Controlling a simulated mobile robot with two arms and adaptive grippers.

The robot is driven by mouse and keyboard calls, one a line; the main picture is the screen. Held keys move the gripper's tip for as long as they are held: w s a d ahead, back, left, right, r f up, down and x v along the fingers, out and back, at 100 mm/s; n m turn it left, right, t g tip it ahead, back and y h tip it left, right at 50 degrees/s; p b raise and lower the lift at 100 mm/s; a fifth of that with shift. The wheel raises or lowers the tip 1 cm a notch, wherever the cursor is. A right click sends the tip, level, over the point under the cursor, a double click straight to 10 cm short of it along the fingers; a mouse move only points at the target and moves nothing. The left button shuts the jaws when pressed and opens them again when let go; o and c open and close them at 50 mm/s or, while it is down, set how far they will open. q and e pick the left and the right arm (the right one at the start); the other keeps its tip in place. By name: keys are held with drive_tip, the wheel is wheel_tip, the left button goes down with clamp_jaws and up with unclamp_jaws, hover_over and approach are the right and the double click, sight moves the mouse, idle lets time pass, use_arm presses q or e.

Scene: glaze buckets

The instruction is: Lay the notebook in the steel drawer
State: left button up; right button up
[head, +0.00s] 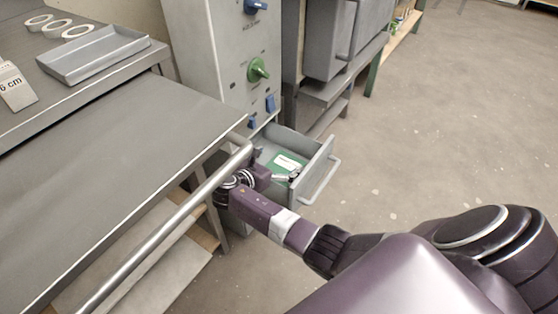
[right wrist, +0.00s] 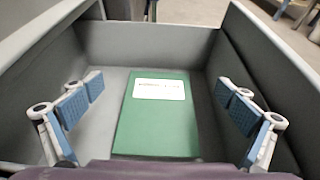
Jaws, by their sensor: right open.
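The steel drawer (head: 316,166) is pulled open beside the grey cabinet in the head view. The green notebook (right wrist: 157,125), with a white label, lies flat on the drawer floor (right wrist: 107,95) in the right wrist view. It also shows partly in the head view (head: 284,163). My right gripper (right wrist: 158,110) is open, its blue-padded fingers spread to either side of the notebook and apart from it. In the head view my right gripper (head: 277,165) reaches into the drawer and hides part of the notebook. My left gripper is not in view.
A grey worktable (head: 120,120) with a metal rail (head: 160,232) along its edge stands left of the drawer. A grey tray (head: 93,54) and several white rolls (head: 58,28) sit at the back left. Open floor (head: 440,130) lies to the right.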

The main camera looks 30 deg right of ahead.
drive_tip(key=shift+s+a+r+p, duration=0.25)
drive_tip(key=shift+a+r+p, duration=0.15)
drive_tip(key=shift+a+r, duration=0.15)
drive_tip(key=shift+s+a+r+p, duration=0.2)
drive_tip(key=shift+a+r+p, duration=0.2)
drive_tip(key=shift+a, duration=0.25)
drive_tip(key=s+f+p+v, duration=0.1)
drive_tip(key=p+v, duration=0.1)
drive_tip(key=v, duration=0.7)
drive_tip(key=s+a+f+m+g+y, duration=0.1)
drive_tip(key=s+a+f+m+y, duration=0.1)
drive_tip(key=s+f+m+y, duration=0.45)
drive_tip(key=s+a+f+m+g+y, duration=0.1)
drive_tip(key=s+f+m, duration=0.4)
drive_tip(key=s, duration=0.5)
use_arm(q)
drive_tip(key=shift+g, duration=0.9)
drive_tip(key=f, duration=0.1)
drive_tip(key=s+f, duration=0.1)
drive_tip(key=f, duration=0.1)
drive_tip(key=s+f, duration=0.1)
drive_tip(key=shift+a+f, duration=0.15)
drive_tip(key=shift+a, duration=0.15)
use_arm(e)
drive_tip(key=s+a+r+m+y, duration=0.3)
drive_tip(key=s+a+m+y, duration=0.1)
drive_tip(key=s+m, duration=0.5)
drive_tip(key=shift+s+a+r+y, duration=0.15)
drive_tip(key=shift+s+r+y, duration=0.05)
drive_tip(key=shift+s+y, duration=0.45)
